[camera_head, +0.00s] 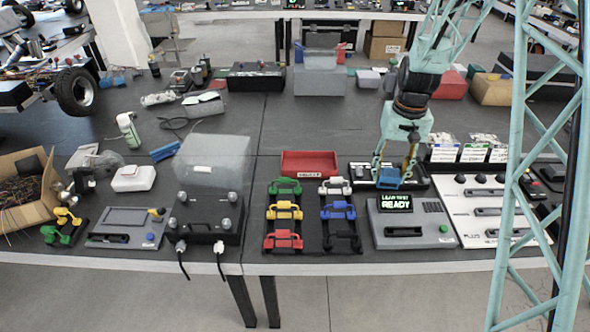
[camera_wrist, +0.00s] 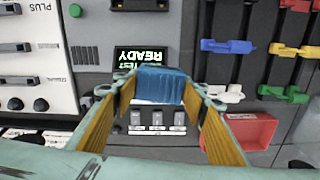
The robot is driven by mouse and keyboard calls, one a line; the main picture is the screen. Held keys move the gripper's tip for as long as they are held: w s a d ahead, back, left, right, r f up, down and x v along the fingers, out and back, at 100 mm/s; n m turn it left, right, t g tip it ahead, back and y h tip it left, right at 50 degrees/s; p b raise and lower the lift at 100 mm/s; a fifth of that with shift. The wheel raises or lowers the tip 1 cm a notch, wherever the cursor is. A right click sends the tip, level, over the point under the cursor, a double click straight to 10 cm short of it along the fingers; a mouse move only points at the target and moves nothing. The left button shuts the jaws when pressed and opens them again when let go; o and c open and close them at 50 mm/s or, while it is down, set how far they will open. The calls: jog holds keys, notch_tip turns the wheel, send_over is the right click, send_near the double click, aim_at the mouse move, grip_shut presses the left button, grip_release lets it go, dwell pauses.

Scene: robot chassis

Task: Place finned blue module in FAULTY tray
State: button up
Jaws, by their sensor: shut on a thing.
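The finned blue module (camera_head: 388,179) is between the fingertips of my gripper (camera_head: 398,172), behind the grey test device with the "READY" screen. In the wrist view the blue module (camera_wrist: 160,86) has a ribbed top, and the yellow-lined fingers of my gripper (camera_wrist: 160,92) are shut on it. It is over or at the black strip (camera_head: 416,177) behind the tester; whether it touches cannot be told. The red tray (camera_head: 310,163), with a white label too small to read surely, stands to the left. The red tray (camera_wrist: 250,131) also shows at lower right in the wrist view.
The tester (camera_head: 412,220) stands in front of the module. Green, yellow, red, white, blue and black handled pieces sit in racks (camera_head: 311,222) in front of the red tray. A white panel (camera_head: 485,205) and my teal column are to the right. Dark table shows behind the tray.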

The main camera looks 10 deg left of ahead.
jog(key=shift+a, duration=0.5)
jog(key=shift+w, duration=0.1)
jog(key=w+a+p, duration=0.2)
jog(key=w+a, duration=0.7)
jog(key=a, duration=0.1)
jog(key=n+p, duration=0.1)
jog(key=p, duration=0.1)
send_over(309, 168)
jog(key=f, duration=0.2)
jog(key=shift+w+r, duration=0.1)
jog(key=shift+r, duration=0.15)
jog(key=shift+f, duration=0.1)
jog(key=shift+f, duration=3.05)
jog(key=shift+f, duration=1.85)
